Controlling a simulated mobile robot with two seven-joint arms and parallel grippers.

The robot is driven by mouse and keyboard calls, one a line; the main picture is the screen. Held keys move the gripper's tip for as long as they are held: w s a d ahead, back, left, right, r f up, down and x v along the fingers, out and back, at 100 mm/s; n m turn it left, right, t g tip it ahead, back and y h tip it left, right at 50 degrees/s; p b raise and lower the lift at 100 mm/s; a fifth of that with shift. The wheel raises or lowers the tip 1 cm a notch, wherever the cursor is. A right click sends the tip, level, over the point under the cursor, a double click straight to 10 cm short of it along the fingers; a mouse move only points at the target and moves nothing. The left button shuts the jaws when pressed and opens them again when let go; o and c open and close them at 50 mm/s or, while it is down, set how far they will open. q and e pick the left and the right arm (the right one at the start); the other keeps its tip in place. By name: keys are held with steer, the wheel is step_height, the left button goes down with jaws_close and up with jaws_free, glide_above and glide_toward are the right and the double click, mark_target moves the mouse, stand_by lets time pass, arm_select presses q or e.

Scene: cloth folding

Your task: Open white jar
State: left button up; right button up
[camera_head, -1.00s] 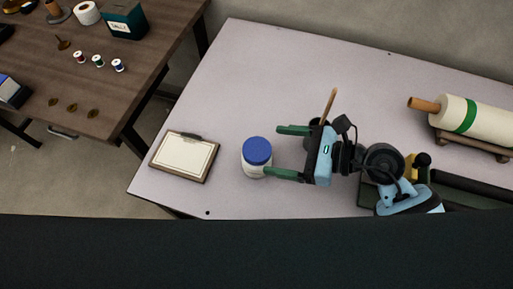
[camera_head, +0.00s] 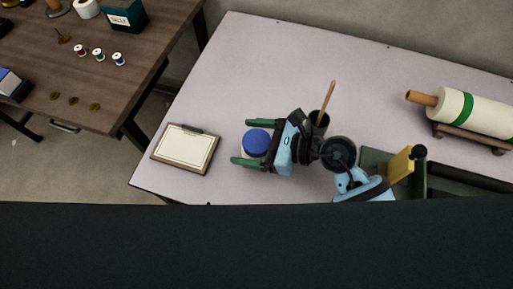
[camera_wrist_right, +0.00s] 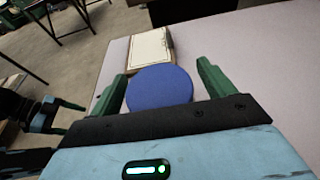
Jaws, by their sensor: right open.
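The white jar (camera_head: 244,152) stands on the pale table with its blue lid (camera_head: 256,142) on top. In the right wrist view the lid (camera_wrist_right: 160,88) hides most of the jar body. My right gripper (camera_head: 240,141) is open, its green fingers on either side of the lid, with a visible gap to each. It also shows in the right wrist view (camera_wrist_right: 161,70). My left gripper (camera_wrist_right: 72,117) shows at the left edge of the right wrist view, its fingers apart and empty, away from the jar. It is not in the head view.
A clipboard (camera_head: 185,149) lies left of the jar. A dark cup (camera_head: 322,121) with a wooden stick stands behind my right wrist. A fabric roll (camera_head: 470,113) on a stand is at the right. The table's back left (camera_head: 260,60) is clear.

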steer(key=shift+a, duration=0.1)
steer(key=c, duration=1.4)
steer(key=shift+o, duration=0.2)
steer(key=shift+r, duration=0.65)
step_height(320, 180, up, 2)
steer(key=shift+r+p, duration=0.25)
steer(key=shift+p, duration=0.05)
steer(key=s+r, duration=0.1)
steer(key=s, duration=1.5)
steer(key=shift+d+r, duration=0.15)
steer(key=shift+d, duration=0.15)
steer(key=o, duration=0.8)
steer(key=shift+c, duration=0.2)
steer(key=c, duration=0.9)
